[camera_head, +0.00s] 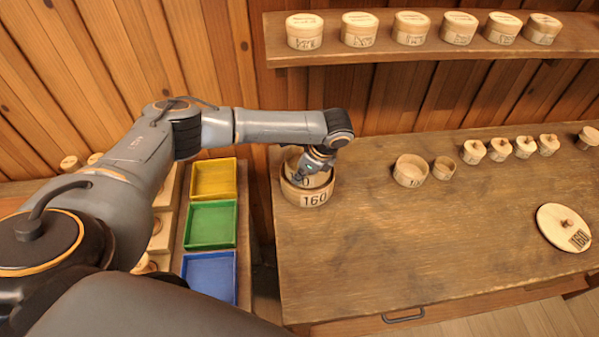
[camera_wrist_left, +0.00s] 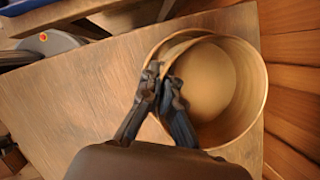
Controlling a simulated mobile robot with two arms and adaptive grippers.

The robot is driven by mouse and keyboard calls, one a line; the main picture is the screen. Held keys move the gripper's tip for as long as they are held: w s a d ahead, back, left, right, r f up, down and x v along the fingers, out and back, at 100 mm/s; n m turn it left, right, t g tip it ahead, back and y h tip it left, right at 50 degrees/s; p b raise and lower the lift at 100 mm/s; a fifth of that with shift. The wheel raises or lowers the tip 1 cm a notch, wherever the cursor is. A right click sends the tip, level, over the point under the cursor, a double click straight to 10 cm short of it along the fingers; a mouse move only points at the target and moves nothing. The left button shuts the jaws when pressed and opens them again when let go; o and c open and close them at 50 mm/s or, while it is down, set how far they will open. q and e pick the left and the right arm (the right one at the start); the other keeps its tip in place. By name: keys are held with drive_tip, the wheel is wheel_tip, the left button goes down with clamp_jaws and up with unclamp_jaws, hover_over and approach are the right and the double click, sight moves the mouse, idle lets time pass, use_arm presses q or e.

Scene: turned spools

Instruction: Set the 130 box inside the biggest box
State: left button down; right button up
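The 160 box (camera_head: 312,198) is a wide, round, open wooden box near the left edge of the table. A smaller round box, taken as the 130 box (camera_head: 291,166), sits within its rim; only a "0" of its label shows. Whether it rests on the floor of the 160 box is hidden. My left gripper (camera_head: 314,164) is at the smaller box's rim. In the left wrist view its fingers (camera_wrist_left: 163,90) are close together with the wall of the inner box (camera_wrist_left: 205,80) between them. My right gripper is not in view.
Two smaller open boxes (camera_head: 410,171) (camera_head: 444,168) stand mid-table, with several small lidded boxes (camera_head: 500,149) to their right. A 160 lid (camera_head: 564,228) lies at the right. A wall shelf (camera_head: 430,50) holds several round boxes. Coloured trays (camera_head: 211,224) stand left. The table's front middle is clear.

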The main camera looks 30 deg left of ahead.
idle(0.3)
use_arm(q)
drive_tip(key=shift+f, duration=0.3)
drive_tip(key=shift+f+p, duration=0.15)
drive_tip(key=shift+p, duration=0.45)
idle(0.5)
drive_tip(key=c, duration=1)
unclamp_jaws()
drive_tip(key=shift+c, duration=0.2)
drive_tip(key=shift+r+p, duration=0.65)
drive_tip(key=shift+p, duration=0.2)
drive_tip(key=shift+r, duration=0.1)
